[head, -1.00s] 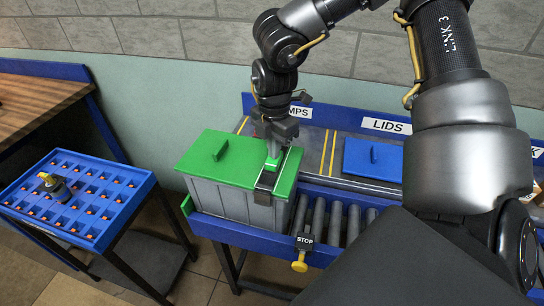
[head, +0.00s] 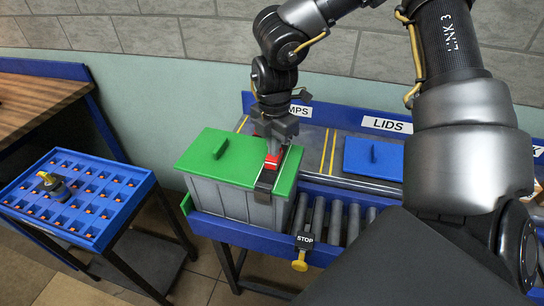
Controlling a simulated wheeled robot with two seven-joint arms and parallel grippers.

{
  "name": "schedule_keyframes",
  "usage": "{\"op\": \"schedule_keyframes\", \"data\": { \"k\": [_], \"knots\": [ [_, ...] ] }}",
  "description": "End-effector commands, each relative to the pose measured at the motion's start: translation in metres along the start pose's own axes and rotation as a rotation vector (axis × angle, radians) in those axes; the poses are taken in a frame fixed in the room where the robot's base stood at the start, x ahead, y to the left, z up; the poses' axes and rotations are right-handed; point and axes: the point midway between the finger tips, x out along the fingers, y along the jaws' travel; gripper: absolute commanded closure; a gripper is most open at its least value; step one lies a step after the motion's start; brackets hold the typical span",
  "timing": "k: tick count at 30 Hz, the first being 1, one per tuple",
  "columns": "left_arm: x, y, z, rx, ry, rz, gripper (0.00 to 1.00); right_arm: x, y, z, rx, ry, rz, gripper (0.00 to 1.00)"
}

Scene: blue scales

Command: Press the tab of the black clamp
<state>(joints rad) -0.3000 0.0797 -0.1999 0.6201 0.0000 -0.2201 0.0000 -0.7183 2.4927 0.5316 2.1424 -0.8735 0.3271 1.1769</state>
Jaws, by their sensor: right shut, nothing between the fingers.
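The black clamp (head: 266,181) lies as a dark band over the right part of a green lid (head: 237,151) on a grey crate (head: 233,202). A small red part (head: 272,161) with a light edge shows at the clamp's upper end, right under my right gripper (head: 274,149). I take it for the tab. My right gripper is shut, pointing down, with its tips at or just above the red part. The tips hide some of it, and I cannot tell whether they touch. My left gripper is not in view.
The crate stands on a blue-framed roller conveyor (head: 332,217) with a yellow STOP button (head: 300,265) in front. A blue lid (head: 373,157) lies at right. A blue tray (head: 83,205) with several small orange-marked pockets stands at left.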

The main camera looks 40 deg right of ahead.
Motion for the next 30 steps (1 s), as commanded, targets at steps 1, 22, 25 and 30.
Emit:
{"op": "schedule_keyframes", "data": {
  "k": [1, 22, 25, 30],
  "knots": [
    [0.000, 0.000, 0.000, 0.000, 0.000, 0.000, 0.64, 0.001, -0.001, 0.000, -0.001, 0.001, -0.003, 1.00],
    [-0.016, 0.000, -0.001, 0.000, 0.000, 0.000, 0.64, -0.043, 0.000, 0.000, 0.000, -0.001, 0.000, 1.00],
    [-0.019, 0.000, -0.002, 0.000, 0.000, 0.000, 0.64, -0.052, 0.000, 0.000, 0.000, -0.001, -0.001, 1.00],
    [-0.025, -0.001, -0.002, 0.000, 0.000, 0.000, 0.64, -0.066, 0.000, 0.000, 0.000, -0.001, 0.000, 1.00]
  ]
}}
